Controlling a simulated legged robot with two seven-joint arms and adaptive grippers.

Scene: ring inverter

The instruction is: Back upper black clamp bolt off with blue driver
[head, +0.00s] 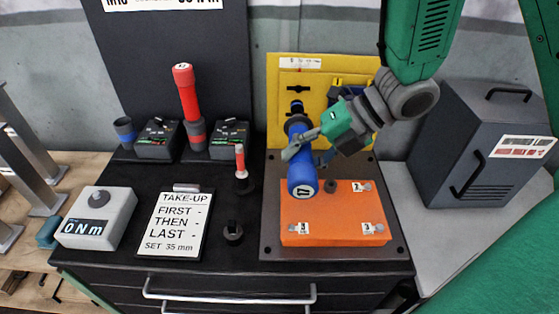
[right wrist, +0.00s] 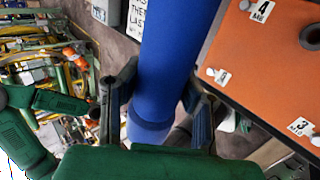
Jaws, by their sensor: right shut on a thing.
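The blue driver (head: 301,170) is gripped by my right gripper (head: 308,150); its end marked 17 faces the head camera and its far end reaches the yellow panel (head: 283,75). In the right wrist view the blue driver (right wrist: 178,55) passes between the two fingers of my right gripper (right wrist: 158,112). An upper black clamp piece (head: 297,88) shows on the panel, above the driver's far end. A second black part (head: 296,107) shows right at that far end. Whether the driver is seated on a bolt cannot be told. My left gripper is out of view.
An orange block (head: 330,207) with numbered labels sits below the driver. A red driver (head: 187,95) stands in a holder at the left. A torque display (head: 92,220) and a take-up board (head: 172,222) lie on the black bench. A dark cabinet (head: 475,145) stands at the right.

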